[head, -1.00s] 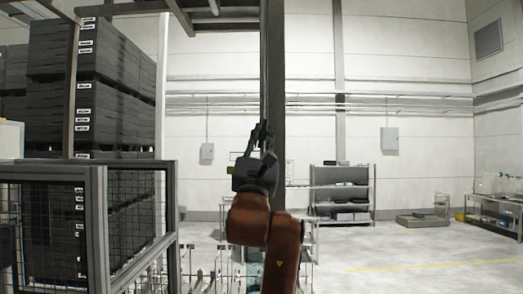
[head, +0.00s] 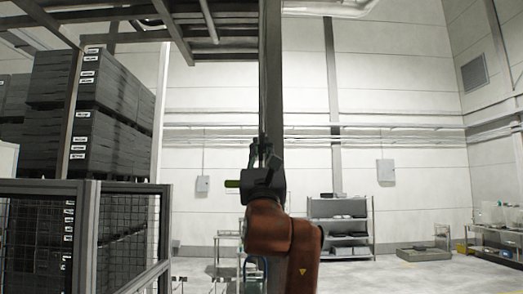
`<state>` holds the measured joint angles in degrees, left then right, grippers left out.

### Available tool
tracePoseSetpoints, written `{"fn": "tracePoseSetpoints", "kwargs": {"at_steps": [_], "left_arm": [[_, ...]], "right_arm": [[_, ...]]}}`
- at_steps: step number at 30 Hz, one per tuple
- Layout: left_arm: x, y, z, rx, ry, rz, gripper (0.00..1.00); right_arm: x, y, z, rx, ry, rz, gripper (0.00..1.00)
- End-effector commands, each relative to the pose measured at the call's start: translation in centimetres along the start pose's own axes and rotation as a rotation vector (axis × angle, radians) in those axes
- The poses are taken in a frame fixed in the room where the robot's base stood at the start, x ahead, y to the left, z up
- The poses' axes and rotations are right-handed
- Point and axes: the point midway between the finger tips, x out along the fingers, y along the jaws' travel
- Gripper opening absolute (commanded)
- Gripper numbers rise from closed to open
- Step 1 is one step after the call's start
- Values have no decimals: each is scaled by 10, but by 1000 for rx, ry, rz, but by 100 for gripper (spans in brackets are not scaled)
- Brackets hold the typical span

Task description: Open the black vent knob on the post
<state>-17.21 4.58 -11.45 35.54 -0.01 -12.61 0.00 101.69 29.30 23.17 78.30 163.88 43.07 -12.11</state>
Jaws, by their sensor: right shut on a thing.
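The dark post (head: 272,90) stands upright near the middle of the head view. My right gripper (head: 262,148) is at the post, in front of it, at the end of my orange-brown arm. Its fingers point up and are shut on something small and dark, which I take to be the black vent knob. The knob itself is hidden by the fingers and cannot be made out against the dark post. My left gripper is not in view.
A mesh fence (head: 85,235) stands at the left, with tall stacks of dark crates (head: 105,140) behind it. A grey shelf rack (head: 340,225) stands at the back right. Beams cross overhead.

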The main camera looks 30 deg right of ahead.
Motion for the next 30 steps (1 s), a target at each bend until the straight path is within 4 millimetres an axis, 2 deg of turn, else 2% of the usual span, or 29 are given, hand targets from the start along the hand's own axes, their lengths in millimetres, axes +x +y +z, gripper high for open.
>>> {"fn": "tracePoseSetpoints", "kwargs": {"at_steps": [9,10,15,25,30], "left_arm": [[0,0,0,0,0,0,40],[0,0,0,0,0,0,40],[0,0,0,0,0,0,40],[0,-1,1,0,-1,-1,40],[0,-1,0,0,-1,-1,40]], "right_arm": [[1,-2,3,1,-5,-2,0],[1,-2,3,1,-5,-2,15],[0,-1,3,1,-4,-2,26],[-3,0,2,2,-4,0,26],[-20,2,2,4,-5,2,26]]}}
